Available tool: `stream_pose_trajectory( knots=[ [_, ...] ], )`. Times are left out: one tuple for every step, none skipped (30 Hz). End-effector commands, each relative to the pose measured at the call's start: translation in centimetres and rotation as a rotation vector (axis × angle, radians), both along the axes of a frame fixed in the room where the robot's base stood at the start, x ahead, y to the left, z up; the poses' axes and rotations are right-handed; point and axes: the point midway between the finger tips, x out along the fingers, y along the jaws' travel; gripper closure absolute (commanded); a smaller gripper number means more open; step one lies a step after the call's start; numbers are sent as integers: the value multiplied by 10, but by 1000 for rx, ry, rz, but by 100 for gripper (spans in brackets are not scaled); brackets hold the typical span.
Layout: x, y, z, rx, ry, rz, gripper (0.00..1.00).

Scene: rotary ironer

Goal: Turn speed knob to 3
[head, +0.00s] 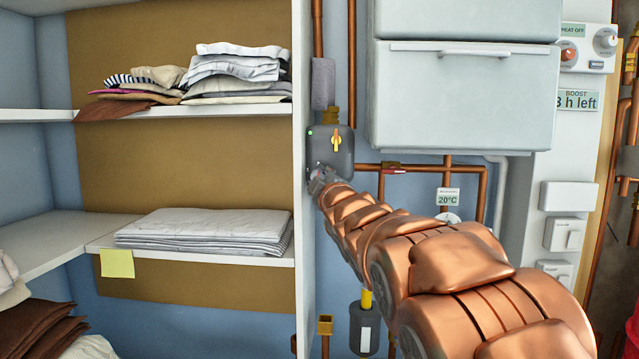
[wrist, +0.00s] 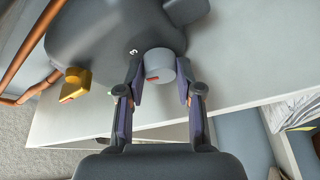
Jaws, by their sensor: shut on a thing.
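The speed knob (wrist: 161,62) is a small grey cylinder with a red mark on its side. It sits on a dark grey rounded housing (wrist: 95,35) in the wrist view. A small white numeral, which looks like a 3, shows on the housing just left of the knob. My gripper (wrist: 160,82) has a finger on each side of the knob and is shut on it. In the head view the housing (head: 328,150) is on the wall, and my gripper (head: 322,178) is at its lower left. The knob is hidden there.
A yellow lever (head: 336,140) is on the housing, close to my gripper; it also shows in the wrist view (wrist: 75,85). A white shelf panel (head: 304,240) stands just left. Copper pipes (head: 420,168) run to the right, below a pale cabinet (head: 460,95).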

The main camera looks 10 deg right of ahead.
Motion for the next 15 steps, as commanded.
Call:
stream_pose_trajectory(
  knots=[
    [0, 0, 0, 0, 0, 0, 100],
    [0, 0, 0, 0, 0, 0, 100],
    [0, 0, 0, 0, 0, 0, 61],
    [0, 0, 0, 0, 0, 0, 58],
    [0, 0, 0, 0, 0, 0, 54],
    [0, 0, 0, 0, 0, 0, 50],
    [0, 0, 0, 0, 0, 0, 47],
    [0, 0, 0, -1, 0, 0, 44],
    [0, 0, 0, -1, 0, 0, 40],
    [0, 0, 0, -1, 0, 0, 40],
    [0, 0, 0, -1, 0, 0, 40],
    [0, 0, 0, -1, 0, 0, 40],
    [0, 0, 0, -1, 0, 0, 40],
    [0, 0, 0, -1, 0, 0, 40],
    [0, 0, 0, -1, 0, 0, 40]
  ],
)
